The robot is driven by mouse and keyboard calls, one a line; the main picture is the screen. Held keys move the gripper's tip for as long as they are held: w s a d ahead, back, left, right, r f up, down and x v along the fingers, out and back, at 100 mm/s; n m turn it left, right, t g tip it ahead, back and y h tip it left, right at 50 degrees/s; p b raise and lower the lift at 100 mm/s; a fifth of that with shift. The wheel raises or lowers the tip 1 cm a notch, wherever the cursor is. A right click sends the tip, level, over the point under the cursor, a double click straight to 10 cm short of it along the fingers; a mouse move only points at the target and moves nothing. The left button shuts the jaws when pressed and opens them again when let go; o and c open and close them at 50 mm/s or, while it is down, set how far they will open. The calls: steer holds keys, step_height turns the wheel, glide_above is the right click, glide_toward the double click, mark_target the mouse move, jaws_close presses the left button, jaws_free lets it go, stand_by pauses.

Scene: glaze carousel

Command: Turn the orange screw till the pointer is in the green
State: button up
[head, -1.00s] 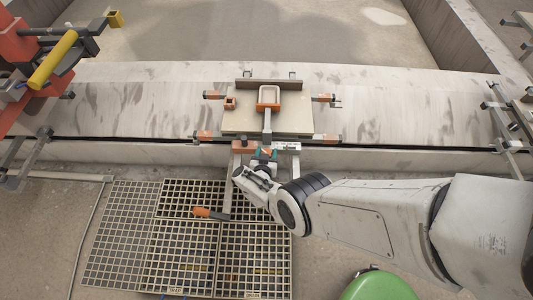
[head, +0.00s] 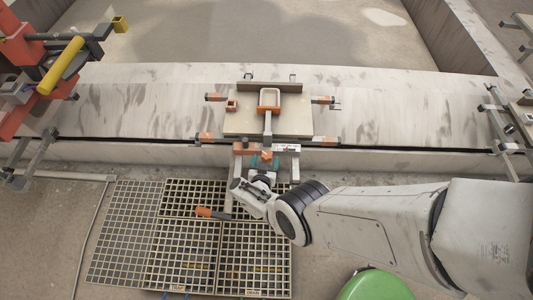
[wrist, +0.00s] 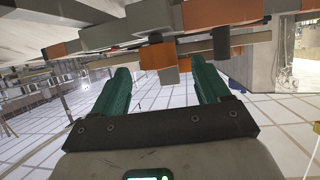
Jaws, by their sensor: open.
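The orange screw's block-like head (wrist: 158,56) hangs below a grey and orange bar in the wrist view. In the head view a small orange piece (head: 267,154), likely the same screw, sits at the front of the fixture. My gripper (wrist: 160,66) has two teal fingers, parted, with the orange head between their tips in the picture. I see no contact. In the head view my gripper (head: 262,164) is just on the near side of that piece. A white scale strip (head: 287,147) lies right of the screw; its pointer and any green zone are too small to make out.
An orange-handled lever (head: 213,212) reaches over the floor grating (head: 180,255). A red machine (head: 25,110) stands at left, a green round object (head: 376,287) near front.

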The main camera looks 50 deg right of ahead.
steer(key=p+v, duration=0.3)
steer(key=v, duration=0.3)
steer(key=shift+s+a, duration=0.2)
steer(key=shift+a, duration=0.05)
steer(key=shift+w+r, duration=0.15)
steer(key=w+r+n+t+y, duration=0.3)
steer(key=w+n+t+y, duration=0.15)
steer(key=w+y, duration=0.3)
steer(key=s+a+r+n+y, duration=0.2)
steer(key=a+r+n+y, duration=0.2)
steer(key=a+n+y, duration=0.1)
steer(key=s+r+g, duration=0.5)
steer(key=s+r, duration=0.3)
steer(key=s, duration=0.5)
steer(key=s+r+n+g+h, duration=0.1)
steer(key=s+r+g, duration=0.4)
steer(key=s, duration=0.8)
step_height(320, 180, up, 4)
steer(key=shift+s+a+f+g, duration=0.2)
steer(key=shift+s+a+g, duration=0.15)
steer(key=shift+a, duration=0.1)
